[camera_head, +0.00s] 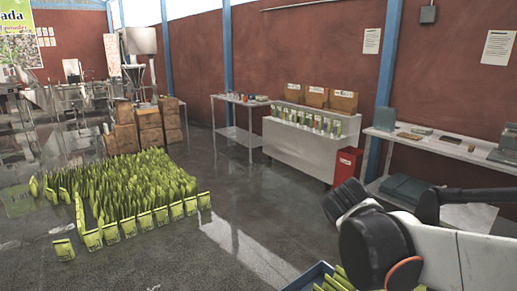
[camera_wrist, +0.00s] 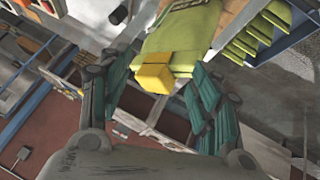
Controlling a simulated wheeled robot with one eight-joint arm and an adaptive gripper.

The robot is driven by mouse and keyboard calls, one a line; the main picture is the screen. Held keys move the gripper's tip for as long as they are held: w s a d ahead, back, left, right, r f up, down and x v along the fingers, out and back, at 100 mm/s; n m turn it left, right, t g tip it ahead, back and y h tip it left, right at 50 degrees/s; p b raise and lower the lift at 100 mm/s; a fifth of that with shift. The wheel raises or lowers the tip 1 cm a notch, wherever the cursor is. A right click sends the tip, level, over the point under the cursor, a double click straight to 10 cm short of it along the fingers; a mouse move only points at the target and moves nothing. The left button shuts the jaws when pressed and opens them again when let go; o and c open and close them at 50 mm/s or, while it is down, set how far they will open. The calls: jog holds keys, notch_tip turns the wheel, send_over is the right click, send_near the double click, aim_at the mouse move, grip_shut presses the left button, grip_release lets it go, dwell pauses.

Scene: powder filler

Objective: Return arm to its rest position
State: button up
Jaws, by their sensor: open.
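My arm (camera_head: 455,250) reaches in from the lower right of the head view, its dark joints above the floor. My gripper's fingertips are not clear in that view. In the wrist view my gripper (camera_wrist: 158,68) has its two teal fingers spread apart. A yellow block-like piece (camera_wrist: 155,76) and a green pouch-like shape (camera_wrist: 186,35) show beyond and between the fingers. I cannot tell how far off they are, and no finger is seen closed on them.
A blue-edged crate (camera_head: 303,282) with green pouches (camera_head: 335,281) is at the bottom, partly behind my arm. Many pouches (camera_head: 130,185) stand on the floor at left. A side table (camera_head: 460,153) and red bin (camera_head: 347,166) are at right. The middle floor (camera_head: 265,205) is clear.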

jog(key=s+a+f+n+t+y+b, duration=0.2)
jog(key=s+a+f+n+t+y, duration=0.1)
jog(key=s+a+n+t+y, duration=0.2)
jog(key=shift+s+a+f+n+y, duration=0.25)
jog(key=shift+s+a+n+y, duration=0.9)
jog(key=shift+s+n, duration=0.65)
jog(key=shift+w+a, duration=0.1)
